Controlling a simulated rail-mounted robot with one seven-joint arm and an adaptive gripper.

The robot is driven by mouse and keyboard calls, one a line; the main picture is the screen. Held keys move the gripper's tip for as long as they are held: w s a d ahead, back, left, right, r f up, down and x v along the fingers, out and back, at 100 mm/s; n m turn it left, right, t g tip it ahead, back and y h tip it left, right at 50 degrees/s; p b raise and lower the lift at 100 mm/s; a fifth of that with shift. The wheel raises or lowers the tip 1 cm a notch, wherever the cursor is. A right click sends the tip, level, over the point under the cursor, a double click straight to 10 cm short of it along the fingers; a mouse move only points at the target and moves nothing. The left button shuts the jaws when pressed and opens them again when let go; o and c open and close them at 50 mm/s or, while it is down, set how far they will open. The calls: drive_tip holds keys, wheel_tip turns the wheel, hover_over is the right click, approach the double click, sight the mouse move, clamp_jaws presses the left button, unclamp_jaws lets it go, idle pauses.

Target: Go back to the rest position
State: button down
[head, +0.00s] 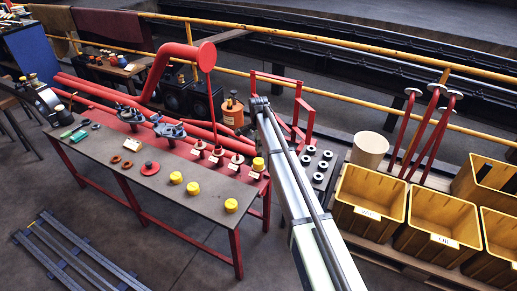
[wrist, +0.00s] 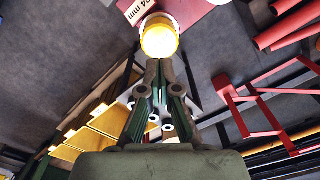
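My gripper (wrist: 159,64) shows in the wrist view with its two fingers drawn together at the tips, and no object shows between them. A yellow cap (wrist: 158,38) shows just past the fingertips in that view, beside a label reading 24 mm (wrist: 137,9). It looks apart from the fingers, though the exact gap cannot be told. In the head view a yellow cap (head: 258,163) stands at the right end of the row on the workbench (head: 150,189). My arm rises through the middle of the head view; my gripper cannot be made out there.
The bench holds several yellow caps (head: 193,188), red-based posts (head: 217,151), rings and dark fittings. A red frame (head: 283,108) stands behind my arm. Yellow bins (head: 368,200) and a cream bucket (head: 369,150) stand right. Floor in front of the bench is partly clear.

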idle(0.3)
drive_tip(key=shift+w+n, duration=0.15)
drive_tip(key=shift+n, duration=0.75)
drive_tip(key=shift+s+n, duration=0.35)
drive_tip(key=shift+n, duration=0.35)
drive_tip(key=s+d+f+n+g, duration=0.1)
drive_tip(key=s+d+f+n, duration=0.3)
drive_tip(key=s+f, duration=0.5)
drive_tip(key=s+d+f+n, duration=0.2)
drive_tip(key=s+d+f, duration=0.4)
drive_tip(key=s, duration=0.5)
drive_tip(key=s+d+f+n+g, duration=0.1)
drive_tip(key=s+d+f+n, duration=0.3)
drive_tip(key=s+f, duration=0.5)
drive_tip(key=s+d+f+g, duration=0.1)
drive_tip(key=s+d, duration=0.3)
drive_tip(key=s, duration=0.8)
drive_tip(key=s+d+f+g, duration=0.2)
drive_tip(key=s+d+f, duration=0.1)
drive_tip(key=s, duration=1)
drive_tip(key=s+d+f+m+g, duration=0.1)
drive_tip(key=s+d, duration=0.3)
drive_tip(key=s, duration=0.9)
drive_tip(key=shift+d+f+g, duration=0.3)
drive_tip(key=shift+f+g, duration=0.1)
drive_tip(key=shift+f, duration=0.1)
